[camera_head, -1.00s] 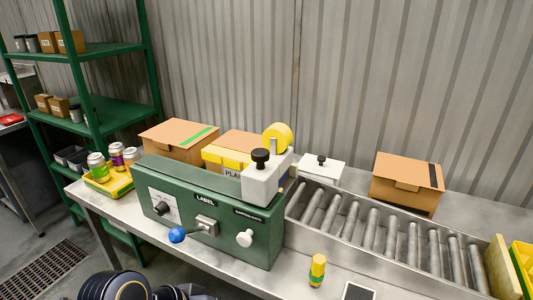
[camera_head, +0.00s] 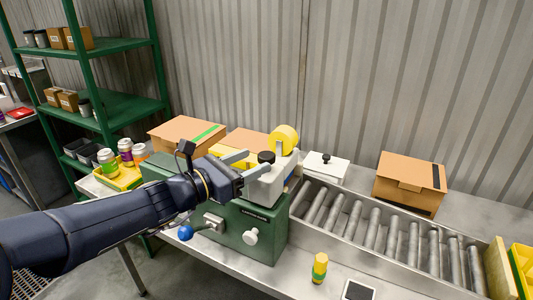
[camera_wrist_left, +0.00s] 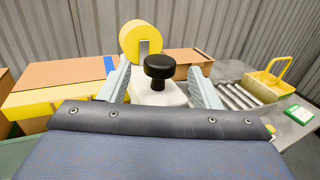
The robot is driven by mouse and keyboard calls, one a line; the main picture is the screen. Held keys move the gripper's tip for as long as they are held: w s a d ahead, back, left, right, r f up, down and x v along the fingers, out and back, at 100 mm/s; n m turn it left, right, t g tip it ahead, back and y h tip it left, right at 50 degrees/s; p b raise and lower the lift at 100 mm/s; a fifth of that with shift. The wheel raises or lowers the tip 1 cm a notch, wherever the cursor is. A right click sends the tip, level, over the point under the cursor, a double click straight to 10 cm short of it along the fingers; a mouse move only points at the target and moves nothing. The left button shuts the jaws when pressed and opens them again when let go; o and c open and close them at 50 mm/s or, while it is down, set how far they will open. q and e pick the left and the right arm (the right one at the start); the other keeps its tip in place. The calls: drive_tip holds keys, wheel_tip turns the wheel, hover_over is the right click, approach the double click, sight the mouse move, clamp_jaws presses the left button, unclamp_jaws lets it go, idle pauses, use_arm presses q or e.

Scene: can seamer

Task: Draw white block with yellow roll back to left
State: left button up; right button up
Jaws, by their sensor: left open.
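The white block (camera_head: 266,190) sits on top of the green machine (camera_head: 262,232) at its right end. It carries a yellow roll (camera_head: 285,138) on a bracket and a black knob (camera_head: 266,157). My left gripper (camera_head: 243,165) reaches in from the left over the machine, its fingers at the block's knob side. In the left wrist view the open fingers (camera_wrist_left: 160,85) stand on either side of the black knob (camera_wrist_left: 159,67), with the white block (camera_wrist_left: 150,97) below and the yellow roll (camera_wrist_left: 141,40) behind. I cannot tell whether they touch it. My right gripper is not in view.
Cardboard boxes (camera_head: 186,132) stand behind the machine. A white plate with a knob (camera_head: 326,167) and another carton (camera_head: 410,180) stand by the roller conveyor (camera_head: 383,238). A yellow bottle (camera_head: 319,268) stands on the front bench. A yellow tray (camera_head: 124,177) holds several cans at left.

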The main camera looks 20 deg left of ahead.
sight(260, 158)
use_arm(q)
drive_tip(key=x, duration=0.5)
drive_tip(key=shift+w, duration=0.15)
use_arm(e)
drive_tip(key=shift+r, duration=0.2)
